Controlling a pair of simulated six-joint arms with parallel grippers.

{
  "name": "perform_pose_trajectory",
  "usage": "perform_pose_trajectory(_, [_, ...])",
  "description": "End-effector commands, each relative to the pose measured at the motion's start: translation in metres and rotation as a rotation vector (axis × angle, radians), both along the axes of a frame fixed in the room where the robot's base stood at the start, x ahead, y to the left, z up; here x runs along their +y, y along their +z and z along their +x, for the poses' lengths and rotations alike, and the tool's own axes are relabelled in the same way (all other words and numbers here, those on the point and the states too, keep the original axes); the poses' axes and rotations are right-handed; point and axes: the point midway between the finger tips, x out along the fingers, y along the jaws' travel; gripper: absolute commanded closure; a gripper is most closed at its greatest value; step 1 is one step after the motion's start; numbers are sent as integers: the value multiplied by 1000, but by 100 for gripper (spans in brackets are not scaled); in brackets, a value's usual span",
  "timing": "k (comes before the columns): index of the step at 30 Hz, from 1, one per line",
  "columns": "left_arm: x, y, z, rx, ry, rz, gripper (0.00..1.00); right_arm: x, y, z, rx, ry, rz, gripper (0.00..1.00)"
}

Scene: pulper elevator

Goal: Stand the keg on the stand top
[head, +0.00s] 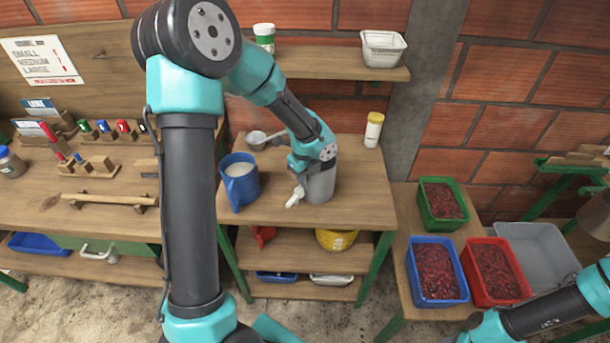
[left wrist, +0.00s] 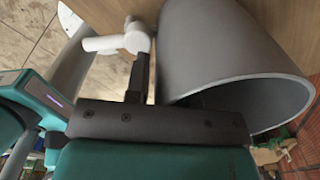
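The keg (head: 320,184) is a grey, open-topped cylinder with a white tap (head: 296,197) low on its left side. It looks upright, at the wooden top (head: 352,208) of the green-legged stand; I cannot tell whether its base touches. My left gripper (head: 305,164) is at the keg's rim. In the left wrist view the keg (left wrist: 225,50) fills the upper right, and one dark finger is outside its wall, beside the tap (left wrist: 122,40). The other finger is hidden, so its grip is unclear. My right arm enters at lower right; its gripper is out of frame.
A blue jug (head: 239,182) with white contents and a metal scoop (head: 256,139) are left of the keg. A yellow-lidded jar (head: 373,130) stands behind right. A shelf (head: 330,64) hangs above. Blue (head: 437,272), red (head: 493,273) and green (head: 442,204) bins are at right.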

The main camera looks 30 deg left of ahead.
Motion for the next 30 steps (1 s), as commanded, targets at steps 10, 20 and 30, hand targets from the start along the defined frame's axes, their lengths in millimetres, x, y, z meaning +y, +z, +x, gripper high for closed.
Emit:
perform_pose_trajectory(10, [0,1,0,0,0,0,70,0,0,0,0,0,0,57])
perform_pose_trajectory(20, [0,34,1,-5,1,1,70,0,0,0,0,0,0,57])
perform_pose_trajectory(30, [0,97,0,-4,0,0,70,0,0,0,0,0,0,57])
